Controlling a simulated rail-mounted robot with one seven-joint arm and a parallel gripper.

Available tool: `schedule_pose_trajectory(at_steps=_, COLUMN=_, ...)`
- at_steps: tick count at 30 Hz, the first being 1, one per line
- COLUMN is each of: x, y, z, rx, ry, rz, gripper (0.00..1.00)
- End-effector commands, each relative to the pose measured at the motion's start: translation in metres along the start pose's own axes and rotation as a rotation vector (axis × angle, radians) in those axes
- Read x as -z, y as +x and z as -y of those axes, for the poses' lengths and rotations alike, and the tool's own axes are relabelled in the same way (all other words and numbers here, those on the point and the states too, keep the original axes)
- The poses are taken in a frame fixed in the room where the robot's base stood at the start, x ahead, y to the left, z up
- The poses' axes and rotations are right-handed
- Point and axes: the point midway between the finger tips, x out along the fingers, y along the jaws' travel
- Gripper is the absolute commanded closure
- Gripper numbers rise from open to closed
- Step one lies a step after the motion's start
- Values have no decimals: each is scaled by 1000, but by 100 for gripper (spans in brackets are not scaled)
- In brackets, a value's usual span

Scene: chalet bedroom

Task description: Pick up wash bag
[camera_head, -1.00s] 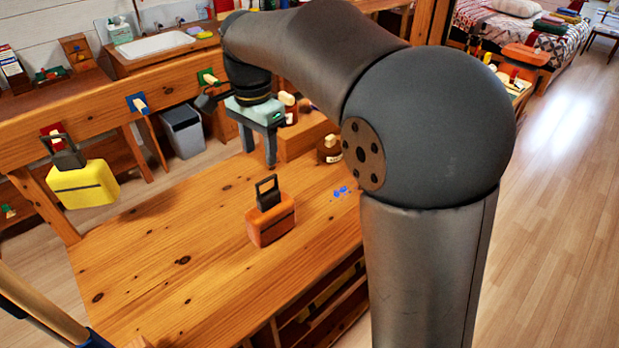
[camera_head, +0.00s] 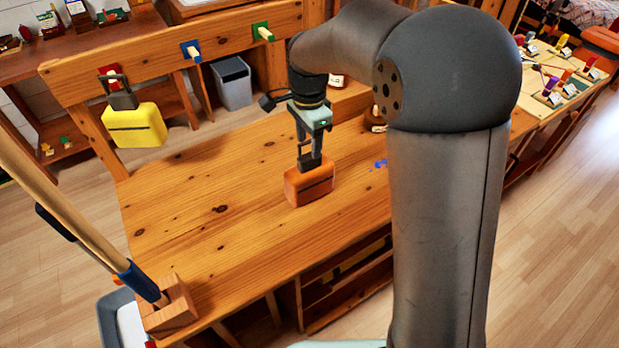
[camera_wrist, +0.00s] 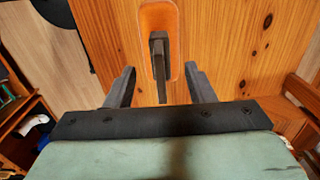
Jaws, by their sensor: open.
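An orange wash bag (camera_head: 309,184) with a dark upright handle stands on the wooden table (camera_head: 215,215). A yellow bag (camera_head: 134,125) with a dark handle hangs from a red-backed peg on the rail at the left. My gripper (camera_head: 305,150) is directly above the orange bag, pointing down, at its handle. In the wrist view, the open fingers (camera_wrist: 160,85) stand either side of the dark handle (camera_wrist: 159,62), with a gap on both sides. The orange bag's top (camera_wrist: 157,15) shows there beyond the handle.
Pegs with blue (camera_head: 191,51) and green (camera_head: 262,31) backs project from the rail (camera_head: 165,62) behind the table. A wooden block (camera_head: 171,309) holding a pole is at the table's front left. Small blue items (camera_head: 380,164) lie right of the bag.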

Motion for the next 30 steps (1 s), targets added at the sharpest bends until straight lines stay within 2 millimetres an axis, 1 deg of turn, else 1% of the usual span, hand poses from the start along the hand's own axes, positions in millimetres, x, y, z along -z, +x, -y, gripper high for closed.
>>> schedule_pose_trajectory(at_steps=6, x=-2, y=32, z=0, rx=-5, ry=0, rz=1, gripper=51)
schedule_pose_trajectory(at_steps=9, x=-2, y=43, z=0, rx=-3, ry=0, rz=0, gripper=51)
schedule_pose_trajectory(at_steps=12, x=-2, y=48, z=0, rx=-2, ry=0, rz=0, gripper=51)
schedule_pose_trajectory(at_steps=17, x=-2, y=48, z=0, rx=-1, ry=0, rz=0, gripper=51)
schedule_pose_trajectory(at_steps=18, x=-2, y=48, z=0, rx=-1, ry=0, rz=0, gripper=54)
schedule_pose_trajectory(at_steps=20, x=-2, y=48, z=0, rx=-1, ry=0, rz=0, gripper=70)
schedule_pose_trajectory(at_steps=21, x=-2, y=48, z=0, rx=-1, ry=0, rz=0, gripper=82)
schedule_pose_trajectory(at_steps=23, x=-2, y=48, z=0, rx=-1, ry=0, rz=0, gripper=98)
schedule_pose_trajectory(at_steps=24, x=-2, y=48, z=0, rx=-1, ry=0, rz=0, gripper=100)
schedule_pose_trajectory(at_steps=30, x=-2, y=47, z=1, rx=0, ry=0, rz=0, gripper=100)
